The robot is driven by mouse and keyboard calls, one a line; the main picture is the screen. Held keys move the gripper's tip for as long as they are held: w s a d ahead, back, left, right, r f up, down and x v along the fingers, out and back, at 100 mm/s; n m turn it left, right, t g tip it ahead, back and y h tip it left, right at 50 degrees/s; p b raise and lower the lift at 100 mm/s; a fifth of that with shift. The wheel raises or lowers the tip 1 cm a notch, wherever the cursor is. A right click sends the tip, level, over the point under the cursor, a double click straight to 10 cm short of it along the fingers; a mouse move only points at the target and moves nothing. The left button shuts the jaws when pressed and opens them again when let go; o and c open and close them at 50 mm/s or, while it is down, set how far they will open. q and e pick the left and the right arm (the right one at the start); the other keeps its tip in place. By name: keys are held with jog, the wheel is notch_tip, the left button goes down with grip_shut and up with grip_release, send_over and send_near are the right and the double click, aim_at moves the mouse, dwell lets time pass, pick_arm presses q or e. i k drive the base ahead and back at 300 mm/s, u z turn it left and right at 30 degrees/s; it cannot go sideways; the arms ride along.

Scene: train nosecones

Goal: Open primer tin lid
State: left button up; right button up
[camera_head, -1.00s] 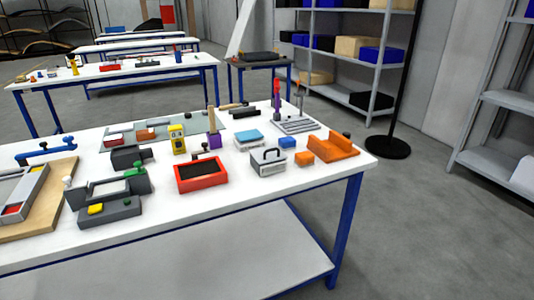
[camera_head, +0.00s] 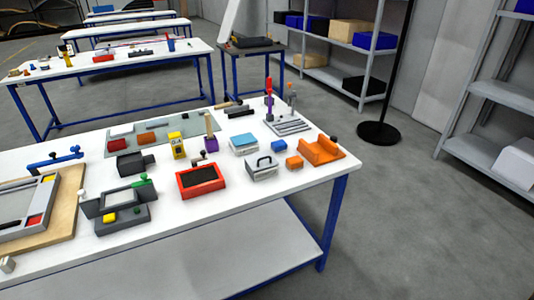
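Neither of my grippers shows in the head view. No thing is clearly recognisable as a primer tin. A pale grey box with a dark arched handle on top (camera_head: 262,170) stands near the right part of the white workbench (camera_head: 190,222); it looks closed, but I cannot tell whether it is the tin. A pale box with a blue top (camera_head: 243,142) stands just behind it.
A wooden board (camera_head: 68,212) lies at left. The front strip of the bench is mostly clear. A floor stand (camera_head: 379,133) and shelves are behind.

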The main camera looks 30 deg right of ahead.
aim_at(259, 161)
jog(key=u, duration=0.1)
jog(key=k, duration=0.4)
jog(key=z, duration=1)
jog(key=i, duration=1.3)
jog(key=u, duration=0.8)
